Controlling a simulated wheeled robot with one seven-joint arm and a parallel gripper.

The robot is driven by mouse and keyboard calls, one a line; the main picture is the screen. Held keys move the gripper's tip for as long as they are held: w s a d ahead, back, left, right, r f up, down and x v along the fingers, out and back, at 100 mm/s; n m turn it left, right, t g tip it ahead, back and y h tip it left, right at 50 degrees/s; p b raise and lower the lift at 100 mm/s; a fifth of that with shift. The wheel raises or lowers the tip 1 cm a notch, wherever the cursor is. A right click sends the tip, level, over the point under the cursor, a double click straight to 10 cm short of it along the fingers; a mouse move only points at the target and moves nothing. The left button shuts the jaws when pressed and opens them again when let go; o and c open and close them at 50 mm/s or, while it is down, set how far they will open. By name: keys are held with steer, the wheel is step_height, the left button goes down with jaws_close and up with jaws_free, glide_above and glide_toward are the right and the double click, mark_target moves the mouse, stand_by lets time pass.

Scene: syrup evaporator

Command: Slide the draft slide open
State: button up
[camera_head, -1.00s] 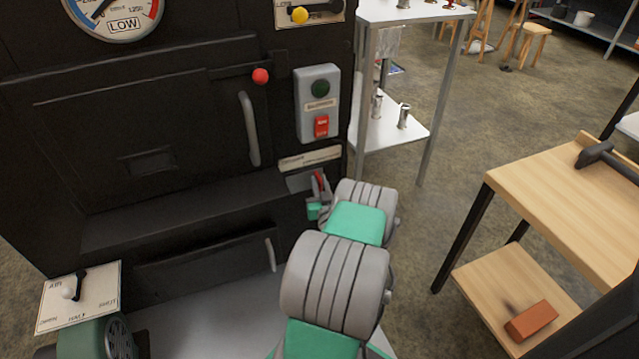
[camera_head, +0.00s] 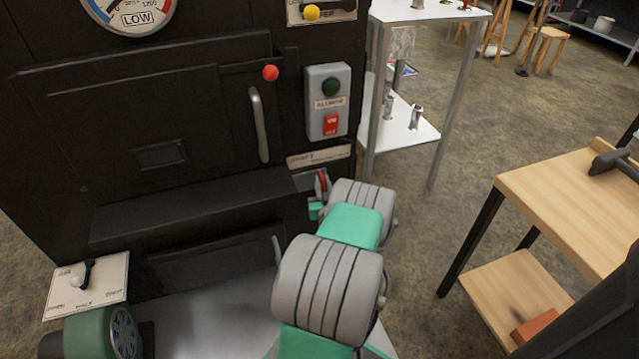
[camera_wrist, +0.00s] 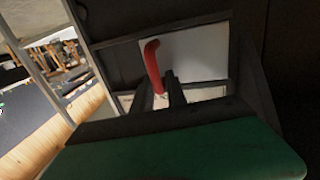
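The draft slide shows as a red upright handle (camera_head: 322,182) in a small recess low on the right of the black evaporator front, under a pale label plate (camera_head: 320,157). In the head view my grey and green wrist partly hides the gripper and the recess.
A switch box (camera_head: 328,102) with green and red buttons is above the label. A fire door with a curved handle (camera_head: 259,125) is to the left. A white shelf stand (camera_head: 402,125) is behind right, and a wooden workbench (camera_head: 575,205) stands right, with open floor between.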

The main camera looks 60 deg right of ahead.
steer(key=o, duration=0.3)
steer(key=shift+o, duration=0.2)
steer(key=v, duration=0.8)
steer(key=shift+p, duration=0.35)
steer(key=shift+r, duration=0.1)
